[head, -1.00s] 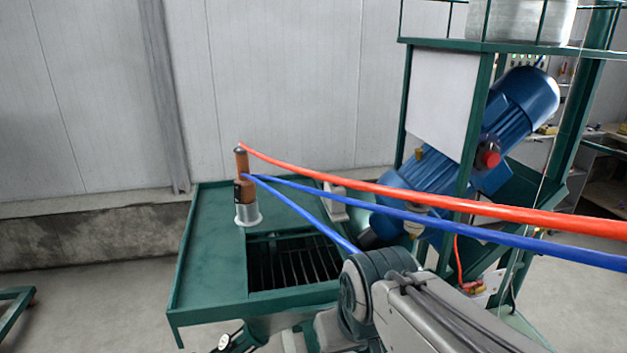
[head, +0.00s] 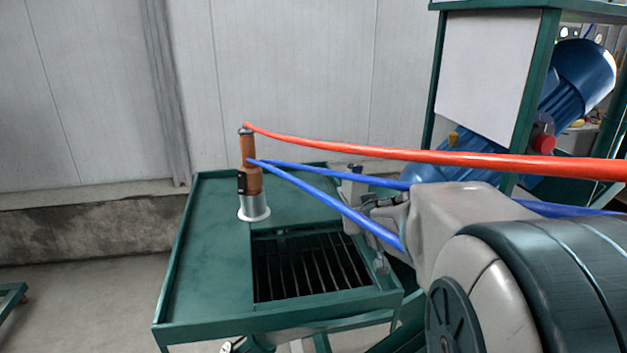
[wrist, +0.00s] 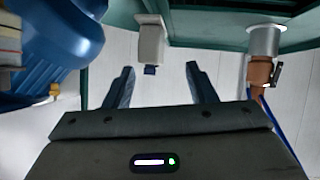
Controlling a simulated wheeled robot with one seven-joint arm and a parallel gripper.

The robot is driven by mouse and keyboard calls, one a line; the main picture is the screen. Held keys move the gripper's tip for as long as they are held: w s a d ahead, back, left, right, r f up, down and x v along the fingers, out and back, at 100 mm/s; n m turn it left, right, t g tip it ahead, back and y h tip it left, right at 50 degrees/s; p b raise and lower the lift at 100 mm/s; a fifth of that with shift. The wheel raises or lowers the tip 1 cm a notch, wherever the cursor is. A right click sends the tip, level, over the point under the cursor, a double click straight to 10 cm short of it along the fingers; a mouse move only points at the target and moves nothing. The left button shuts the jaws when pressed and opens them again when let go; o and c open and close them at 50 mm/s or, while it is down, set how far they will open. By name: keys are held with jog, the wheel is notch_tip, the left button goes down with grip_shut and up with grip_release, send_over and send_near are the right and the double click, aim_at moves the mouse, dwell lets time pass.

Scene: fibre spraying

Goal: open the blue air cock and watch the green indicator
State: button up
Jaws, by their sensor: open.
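In the wrist view, a small blue piece (wrist: 150,70), which looks like the blue air cock, is on the end of a pale grey block (wrist: 151,44). My gripper (wrist: 160,69) is open, and the blue piece appears between its fingertips in the picture. I see no contact, and the depth gap is hard to judge. In the head view the grey block (head: 352,188) stands at the right side of the green table (head: 205,255), partly behind my arm and the hoses. I cannot identify a green indicator on the machine.
A copper-coloured spray unit (head: 248,165) on a silver base stands on the table beside a dark grate (head: 310,265). A red hose (head: 440,158) and blue hoses (head: 335,208) cross near my arm. A blue motor (head: 580,85) is at the right.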

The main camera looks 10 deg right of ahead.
jog(key=w+d+f+t+y+b, duration=0.1)
jog(key=w+d+t+y+b, duration=0.1)
jog(key=w+d+t+b, duration=0.45)
jog(key=p, duration=0.4)
send_near(358, 166)
jog(key=shift+g+y, duration=0.25)
jog(key=shift+y, duration=0.05)
jog(key=w, duration=0.8)
jog(key=shift+w+d+r, duration=0.15)
jog(key=shift+d, duration=0.05)
jog(key=c, duration=1)
